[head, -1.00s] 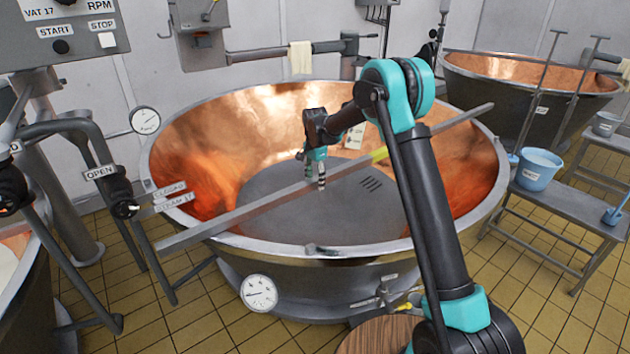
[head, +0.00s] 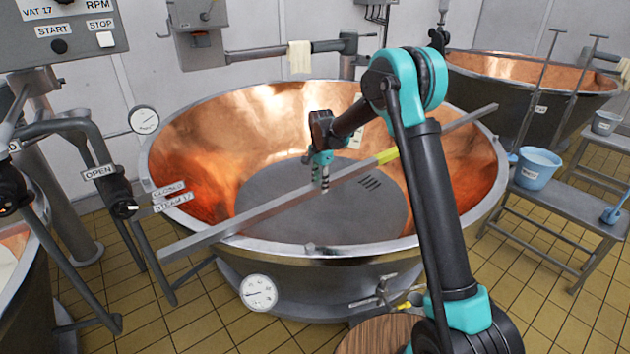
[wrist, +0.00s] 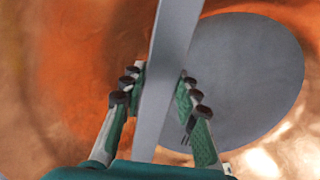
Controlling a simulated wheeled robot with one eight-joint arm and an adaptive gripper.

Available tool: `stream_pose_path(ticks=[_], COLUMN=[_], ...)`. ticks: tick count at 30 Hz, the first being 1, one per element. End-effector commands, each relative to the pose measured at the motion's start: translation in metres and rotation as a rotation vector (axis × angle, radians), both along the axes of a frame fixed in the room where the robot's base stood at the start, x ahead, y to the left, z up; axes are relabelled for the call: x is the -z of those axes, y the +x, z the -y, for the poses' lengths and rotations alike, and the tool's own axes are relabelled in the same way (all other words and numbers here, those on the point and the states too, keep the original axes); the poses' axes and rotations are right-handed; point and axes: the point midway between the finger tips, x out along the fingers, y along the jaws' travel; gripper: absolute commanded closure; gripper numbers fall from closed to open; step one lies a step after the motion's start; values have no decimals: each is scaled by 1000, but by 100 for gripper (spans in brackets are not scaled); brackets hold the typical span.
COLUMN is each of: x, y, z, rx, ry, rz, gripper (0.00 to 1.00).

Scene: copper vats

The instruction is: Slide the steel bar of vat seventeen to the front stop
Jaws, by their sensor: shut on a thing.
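The long steel bar (head: 290,203) lies across the mouth of the copper vat (head: 195,150), resting on its rim from lower left to upper right. My gripper (head: 320,176) points down over the vat and is shut on the bar, left of the yellow band. In the wrist view the bar (wrist: 166,75) runs between the two fingers of my gripper (wrist: 158,82).
A control box (head: 60,35) labelled VAT 17 hangs at the upper left. Pipes with a valve (head: 125,208) stand left of the vat. A dial gauge (head: 258,292) is on the vat's near side. A bench with a blue bucket (head: 538,168) stands at the right.

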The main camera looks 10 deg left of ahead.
Motion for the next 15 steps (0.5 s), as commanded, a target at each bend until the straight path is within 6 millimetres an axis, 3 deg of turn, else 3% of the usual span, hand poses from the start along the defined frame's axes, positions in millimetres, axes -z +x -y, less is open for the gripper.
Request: stream_pose_path(ticks=[9,15], x=[0,0], y=[-66,-100], z=[71,107], rx=[3,3], ry=[-2,-2], rz=[-3,-3], gripper=[100,100])
